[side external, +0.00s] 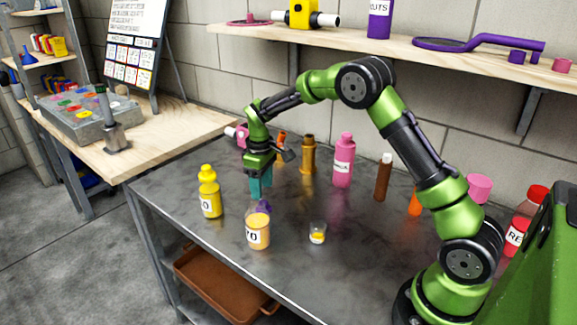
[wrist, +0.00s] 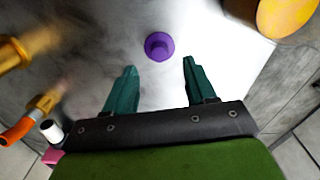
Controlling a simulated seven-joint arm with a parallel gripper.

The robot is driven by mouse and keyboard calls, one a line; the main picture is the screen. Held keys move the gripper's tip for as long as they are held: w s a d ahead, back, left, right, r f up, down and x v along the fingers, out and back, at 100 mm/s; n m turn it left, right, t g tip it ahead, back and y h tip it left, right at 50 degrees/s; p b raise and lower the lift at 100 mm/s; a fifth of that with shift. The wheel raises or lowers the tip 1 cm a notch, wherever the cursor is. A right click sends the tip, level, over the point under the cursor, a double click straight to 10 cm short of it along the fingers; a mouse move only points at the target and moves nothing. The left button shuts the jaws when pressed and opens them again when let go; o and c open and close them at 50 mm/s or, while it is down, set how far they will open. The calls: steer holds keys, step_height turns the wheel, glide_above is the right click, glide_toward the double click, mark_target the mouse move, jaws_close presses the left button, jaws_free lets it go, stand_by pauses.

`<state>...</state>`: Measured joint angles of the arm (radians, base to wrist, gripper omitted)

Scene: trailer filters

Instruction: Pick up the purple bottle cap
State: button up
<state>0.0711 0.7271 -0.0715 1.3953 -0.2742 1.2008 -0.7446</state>
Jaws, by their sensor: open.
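The purple bottle cap (wrist: 159,46) sits on the grey metal tabletop in the wrist view, a round piece with a wider rim. It lies just beyond the gap between my fingertips, roughly centred between them, and is not held. In the side view a small purple bit of it (side external: 264,205) shows behind the orange jar, partly hidden. My gripper (wrist: 159,66) has its two teal fingers spread apart with nothing between them. In the side view my gripper (side external: 260,190) points down, low over the table near the cap.
An orange jar (side external: 258,232) and a yellow bottle (side external: 209,191) stand close to my gripper. A small glass (side external: 318,233) is to the right. A gold bottle (side external: 308,155), pink bottle (side external: 343,160) and brown bottle (side external: 383,178) stand behind. The table's front right is bare.

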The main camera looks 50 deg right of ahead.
steer(key=shift+f, duration=2.8)
steer(key=shift+c, duration=0.4)
steer(key=c, duration=0.6)
